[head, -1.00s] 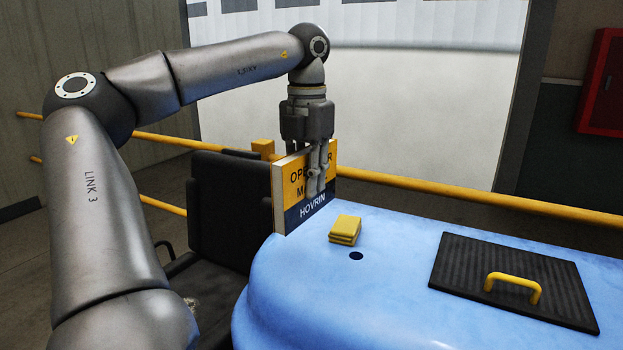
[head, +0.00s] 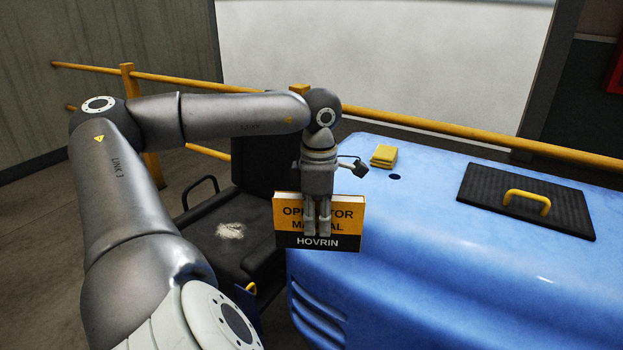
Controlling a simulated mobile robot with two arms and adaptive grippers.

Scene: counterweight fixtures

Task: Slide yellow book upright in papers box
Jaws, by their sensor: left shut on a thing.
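The yellow book (head: 346,215) is an operator manual with a dark lower band reading HOVRIN. My left gripper (head: 317,232) is shut on it, with its fingers over the front cover. The book is upright, its page edges facing up, and appears held in the air in front of the blue cover's left edge, beside the black seat. No papers box can be made out; a small blue and yellow part (head: 247,298) shows low beside the seat, partly hidden by my arm. My right gripper is not in view.
The black seat (head: 205,215) has an armrest and a worn patch. Yellow railings (head: 420,123) run behind.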

